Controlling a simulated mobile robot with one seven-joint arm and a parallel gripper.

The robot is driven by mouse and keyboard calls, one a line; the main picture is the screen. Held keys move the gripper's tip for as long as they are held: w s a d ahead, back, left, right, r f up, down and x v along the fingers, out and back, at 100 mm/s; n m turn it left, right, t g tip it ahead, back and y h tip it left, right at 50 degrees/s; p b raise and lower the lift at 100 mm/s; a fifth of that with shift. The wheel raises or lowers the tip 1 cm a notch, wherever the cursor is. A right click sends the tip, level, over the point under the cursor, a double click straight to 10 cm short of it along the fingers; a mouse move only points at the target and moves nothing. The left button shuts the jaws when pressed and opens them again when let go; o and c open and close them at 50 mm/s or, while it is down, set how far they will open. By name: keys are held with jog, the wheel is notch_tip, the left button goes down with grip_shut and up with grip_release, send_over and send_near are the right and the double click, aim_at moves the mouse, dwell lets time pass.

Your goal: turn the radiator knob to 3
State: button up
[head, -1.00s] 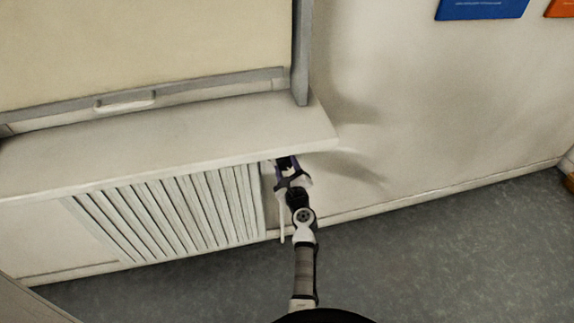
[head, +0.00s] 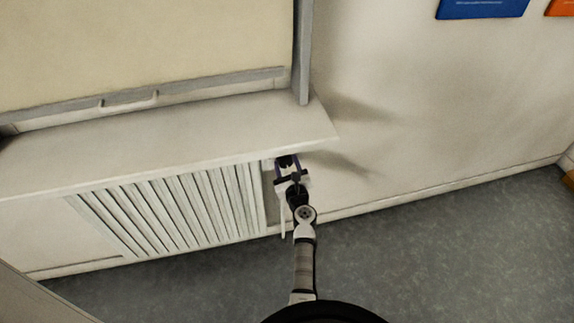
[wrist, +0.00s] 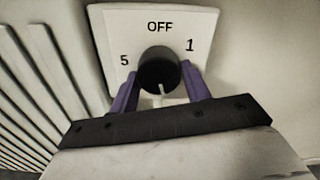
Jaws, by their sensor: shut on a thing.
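The radiator knob (wrist: 158,70) is black and round, on a white square dial plate (wrist: 205,22). OFF is at the plate's top, 1 at upper right and 5 at left; the lower part of the plate is hidden by my gripper. A white pointer line on the knob points down in the wrist view. My gripper (wrist: 161,88) is shut on the knob, with one purple finger on each side. In the head view my gripper (head: 288,167) is beneath the right end of the shelf, and the knob is hard to make out there.
A slatted radiator grille (head: 170,212) is left of my gripper. A white shelf (head: 170,145) juts out above it. A thin white pipe (head: 283,222) runs down beside my arm. Bare wall (head: 420,130) and grey floor (head: 430,250) are free to the right.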

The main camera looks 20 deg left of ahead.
jog(key=o, duration=1)
jog(key=shift+s, duration=0.1)
jog(key=b+v, duration=0.1)
jog(key=v, duration=1.2)
jog(key=shift+s+d, duration=0.25)
jog(key=shift+d, duration=0.05)
